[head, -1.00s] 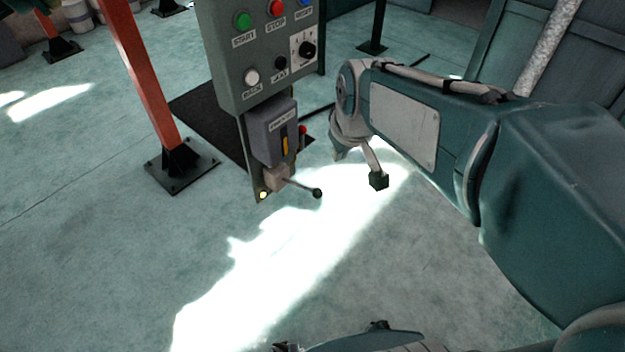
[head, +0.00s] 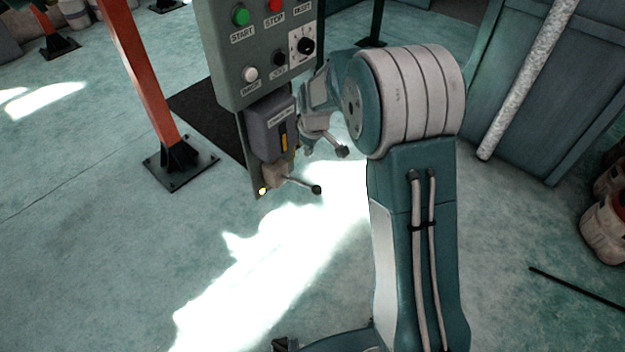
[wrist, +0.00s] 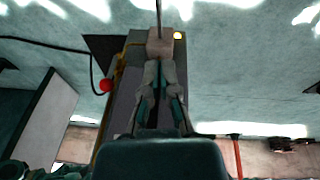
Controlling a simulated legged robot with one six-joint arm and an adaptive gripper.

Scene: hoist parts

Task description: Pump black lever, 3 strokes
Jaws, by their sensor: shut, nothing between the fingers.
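The black lever (head: 316,189) is a thin rod with a dark ball end. It sticks out to the right and slightly down from a beige block under the grey control box, in the head view. In the wrist view, the beige block (wrist: 160,42) lies just beyond the fingertips and the lever's rod (wrist: 158,12) runs to the top edge. My gripper (head: 306,150) is beside the grey box, above the lever, in the head view. Its fingers (wrist: 160,68) are together and empty in the wrist view. I cannot tell whether they touch the block.
A button panel (head: 228,75) stands above the grey box (head: 270,135). A red knob (wrist: 106,86) is beside the box in the wrist view. A yellow light (head: 263,190) sits below. An orange post (head: 142,80) stands left. The floor in front is clear.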

